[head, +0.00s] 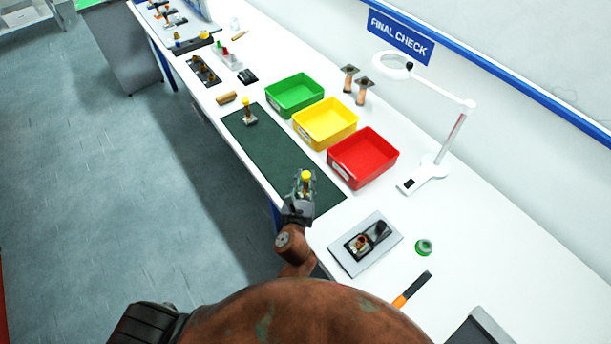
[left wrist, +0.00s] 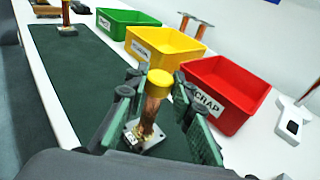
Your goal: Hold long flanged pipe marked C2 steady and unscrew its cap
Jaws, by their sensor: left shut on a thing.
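A copper pipe with a square metal flange and a yellow cap (left wrist: 159,82) stands between the fingers of my left gripper (left wrist: 155,110), which is shut on it. In the head view my left gripper (head: 303,188) is over the near end of the dark green mat (head: 285,160), with the yellow cap (head: 306,175) showing above the fingers. The cap is on the pipe's top. I cannot read any C2 mark, nor tell whether the flange touches the mat. A second yellow-capped flanged pipe (head: 248,113) stands at the mat's far end. My right gripper is out of view.
Green (head: 294,94), yellow (head: 325,122) and red (head: 362,157) bins line the mat's right side; the red one reads SCRAP. Two flanged pipes (head: 356,86) stand behind them. A magnifier lamp (head: 430,175), a grey tray (head: 345,255) and a green ring (head: 424,247) are to the right.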

